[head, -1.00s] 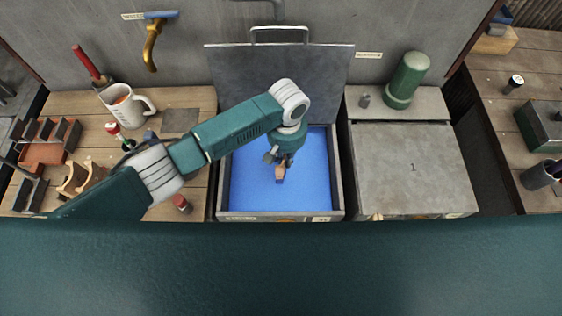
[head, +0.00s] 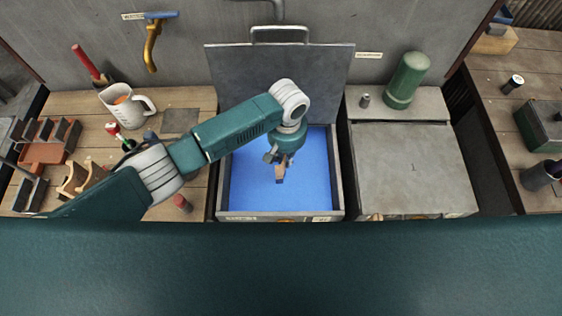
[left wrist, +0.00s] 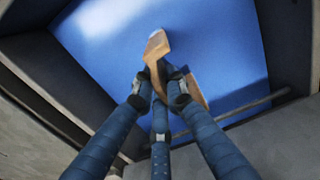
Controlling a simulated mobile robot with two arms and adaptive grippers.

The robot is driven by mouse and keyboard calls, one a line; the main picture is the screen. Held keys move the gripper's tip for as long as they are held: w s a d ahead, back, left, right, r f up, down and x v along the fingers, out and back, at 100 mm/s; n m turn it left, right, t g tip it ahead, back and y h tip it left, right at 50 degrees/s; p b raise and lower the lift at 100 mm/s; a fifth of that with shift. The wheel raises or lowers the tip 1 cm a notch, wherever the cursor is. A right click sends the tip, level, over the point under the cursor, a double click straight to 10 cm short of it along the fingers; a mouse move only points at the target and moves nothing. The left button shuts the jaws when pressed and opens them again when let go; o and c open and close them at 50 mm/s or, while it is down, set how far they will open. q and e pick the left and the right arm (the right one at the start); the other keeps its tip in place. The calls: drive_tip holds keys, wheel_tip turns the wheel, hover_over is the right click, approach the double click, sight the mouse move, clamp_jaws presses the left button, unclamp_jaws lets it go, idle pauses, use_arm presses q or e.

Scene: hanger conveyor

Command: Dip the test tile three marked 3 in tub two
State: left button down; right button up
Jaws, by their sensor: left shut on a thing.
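My left gripper (head: 281,161) is shut on a small tan-brown tile (head: 280,174) over the open tub (head: 337,190) of blue liquid (head: 307,170). In the left wrist view the fingers (left wrist: 163,85) close around the tile (left wrist: 157,48), whose ends stick out past them against the blue. I cannot read a number on the tile, nor tell whether its lower end touches the liquid. The tub's grey lid (head: 235,75) stands raised behind it. Labels on the tub's front are too small to read. My right gripper is not in view.
A closed grey tub (head: 410,180) stands right of the open one, with a green cylinder (head: 407,80) behind it. On the left bench are a white mug (head: 128,103), a red-topped item (head: 182,203) and wooden racks (head: 75,178).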

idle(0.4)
use_arm(q)
wheel_tip(320, 180, up, 3)
drive_tip(key=p, duration=0.3)
wheel_tip(320, 180, up, 2)
drive_tip(key=shift+r+p, duration=0.1)
drive_tip(key=shift+p, duration=0.55)
drive_tip(key=shift+r, duration=3.45)
